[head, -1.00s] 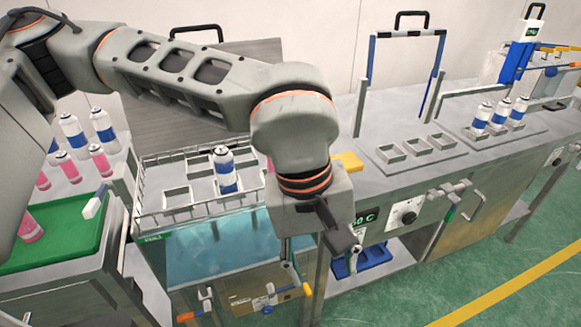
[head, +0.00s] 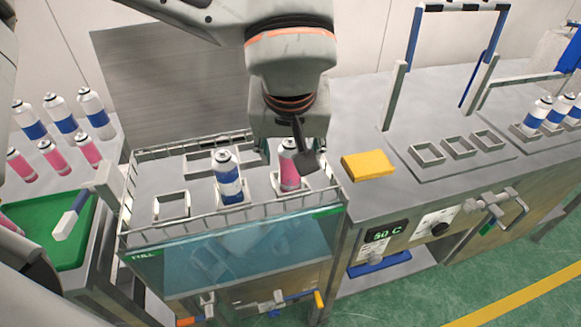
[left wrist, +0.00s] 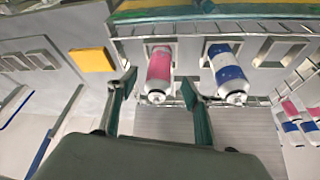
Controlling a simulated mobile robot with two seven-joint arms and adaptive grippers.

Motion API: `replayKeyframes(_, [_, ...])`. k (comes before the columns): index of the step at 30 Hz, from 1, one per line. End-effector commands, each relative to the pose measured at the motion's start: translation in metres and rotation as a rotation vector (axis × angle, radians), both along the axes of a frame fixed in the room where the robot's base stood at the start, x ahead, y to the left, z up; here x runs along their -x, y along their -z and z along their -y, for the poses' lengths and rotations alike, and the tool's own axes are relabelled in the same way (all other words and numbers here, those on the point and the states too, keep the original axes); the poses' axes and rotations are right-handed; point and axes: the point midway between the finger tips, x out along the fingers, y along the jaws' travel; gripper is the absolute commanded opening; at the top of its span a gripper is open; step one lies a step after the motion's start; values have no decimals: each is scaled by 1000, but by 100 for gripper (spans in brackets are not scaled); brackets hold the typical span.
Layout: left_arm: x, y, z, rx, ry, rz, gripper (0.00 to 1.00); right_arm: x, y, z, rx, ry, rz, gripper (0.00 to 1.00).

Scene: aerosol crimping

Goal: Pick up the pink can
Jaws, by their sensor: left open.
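A pink and white can (head: 290,176) stands upright in a square holder at the right of the wire-railed water bath (head: 150,242). My left gripper (head: 284,155) is over and around its upper part, pointing down, and hides some of it. In the left wrist view the pink can (left wrist: 160,68) lies between the two spread fingers (left wrist: 158,100), with gaps at both sides. The gripper is open and holds nothing. A blue and white can (head: 228,180) stands in the holder to the left, just outside one finger.
Several blue-white and pink cans (head: 52,157) stand on the left table beside a green tray (head: 75,250). A yellow block (head: 368,165) lies right of the bath. The bath's rails (head: 190,142) surround the cans.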

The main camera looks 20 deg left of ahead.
Motion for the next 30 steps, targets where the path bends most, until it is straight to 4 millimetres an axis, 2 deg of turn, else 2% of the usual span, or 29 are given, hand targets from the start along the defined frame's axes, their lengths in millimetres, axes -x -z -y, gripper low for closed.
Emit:
replayKeyframes(4, [-6,15,-2,1,-2,-3,50,8,9,1,5,-1,-20,40])
replayKeyframes(12, [-21,48,-7,1,-3,-3,50,1,5,1,4,-2,-3,40])
replayKeyframes(21, [-23,52,-8,1,-2,-1,50,-7,-3,2,6,-1,16,40])
replayKeyframes(22, [-23,52,-8,1,-2,-1,48,-8,-2,2,6,0,16,40])
replayKeyframes(27, [-23,51,-8,1,-2,-1,6,-7,-1,2,7,0,13,40])
replayKeyframes(30, [-23,51,-8,2,-1,1,6,-6,0,2,6,0,12,40])
